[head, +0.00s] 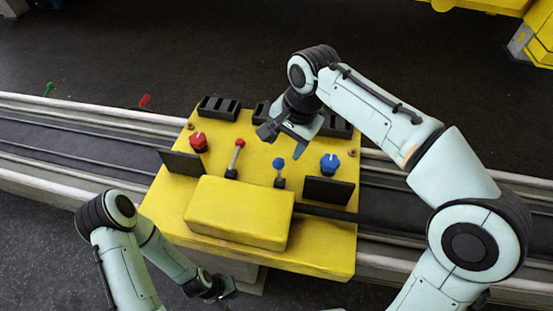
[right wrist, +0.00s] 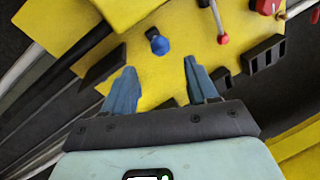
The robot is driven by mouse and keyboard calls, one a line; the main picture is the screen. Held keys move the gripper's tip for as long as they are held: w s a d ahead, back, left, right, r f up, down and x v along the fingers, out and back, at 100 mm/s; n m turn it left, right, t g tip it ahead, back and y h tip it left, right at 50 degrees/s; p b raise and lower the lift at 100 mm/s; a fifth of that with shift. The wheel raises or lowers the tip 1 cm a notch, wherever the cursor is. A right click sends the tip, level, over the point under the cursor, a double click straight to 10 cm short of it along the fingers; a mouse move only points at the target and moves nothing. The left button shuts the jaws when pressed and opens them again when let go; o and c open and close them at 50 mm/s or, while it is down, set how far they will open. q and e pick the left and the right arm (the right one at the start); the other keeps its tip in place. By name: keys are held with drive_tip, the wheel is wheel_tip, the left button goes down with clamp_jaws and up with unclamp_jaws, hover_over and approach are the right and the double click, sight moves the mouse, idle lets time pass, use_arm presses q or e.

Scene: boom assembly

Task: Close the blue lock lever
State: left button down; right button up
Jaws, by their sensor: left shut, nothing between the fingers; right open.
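The blue lock lever (head: 279,170) stands on the yellow board (head: 340,235), with a round blue head on a short stem and dark base. In the right wrist view the blue lever (right wrist: 160,45) appears just beyond the gap between my fingertips. My right gripper (head: 283,139) is open and empty above the board's far side, behind the lever and apart from it; its two blue fingers also show in the right wrist view (right wrist: 160,66). My left gripper (head: 224,290) is shut and empty, low by the board's near edge.
A red lever (head: 238,155) and red knob (head: 198,142) stand left of the blue lever, a blue knob (head: 329,164) to its right. A raised yellow block (head: 240,212) and black upright plates (head: 328,190) are nearer. Black slotted holders (head: 219,108) line the far edge.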

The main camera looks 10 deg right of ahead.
sight(279, 162)
drive_tip(key=x, duration=1.2)
clamp_jaws()
